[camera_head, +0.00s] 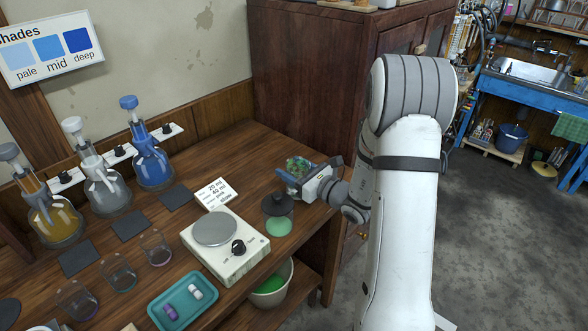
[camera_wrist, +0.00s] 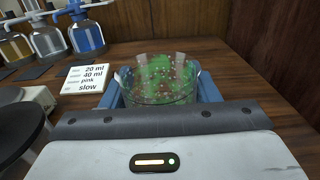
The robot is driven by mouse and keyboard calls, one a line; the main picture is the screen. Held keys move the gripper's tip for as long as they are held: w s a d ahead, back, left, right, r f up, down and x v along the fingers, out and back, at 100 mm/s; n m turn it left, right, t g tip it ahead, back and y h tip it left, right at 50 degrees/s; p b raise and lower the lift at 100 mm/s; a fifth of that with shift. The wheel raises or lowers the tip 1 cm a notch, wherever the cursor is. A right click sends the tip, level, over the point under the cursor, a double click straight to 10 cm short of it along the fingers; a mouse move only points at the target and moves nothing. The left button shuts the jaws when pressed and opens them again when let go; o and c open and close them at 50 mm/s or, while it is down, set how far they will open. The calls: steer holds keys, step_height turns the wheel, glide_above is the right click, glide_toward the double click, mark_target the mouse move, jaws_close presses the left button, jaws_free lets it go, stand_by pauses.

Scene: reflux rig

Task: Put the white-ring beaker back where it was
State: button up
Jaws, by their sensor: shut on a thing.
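My gripper (camera_head: 300,182) is shut on a clear glass beaker (camera_wrist: 160,82) with green and pink speckled contents, at the table's right rear part. Its speckled top also shows in the head view (camera_head: 298,167). The beaker looks upright; blue finger parts flank it in the wrist view. No white ring can be made out on it, and its lower part is hidden. I cannot tell whether it touches the table. Several other glass beakers stand at the front left, among them one by the hotplate (camera_head: 155,248) and one left of that (camera_head: 118,272); their ring colours are unclear.
Dark square mats lie bare, one near the blue flask (camera_head: 176,197), one farther left (camera_head: 130,225). A tall cabinet (camera_head: 310,80) rises behind.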

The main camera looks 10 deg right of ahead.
steer(key=shift+f, duration=0.1)
steer(key=shift+f, duration=0.15)
steer(key=o, duration=1.1)
steer(key=shift+r, duration=0.25)
steer(key=b+v, duration=0.1)
steer(key=v, duration=1.1)
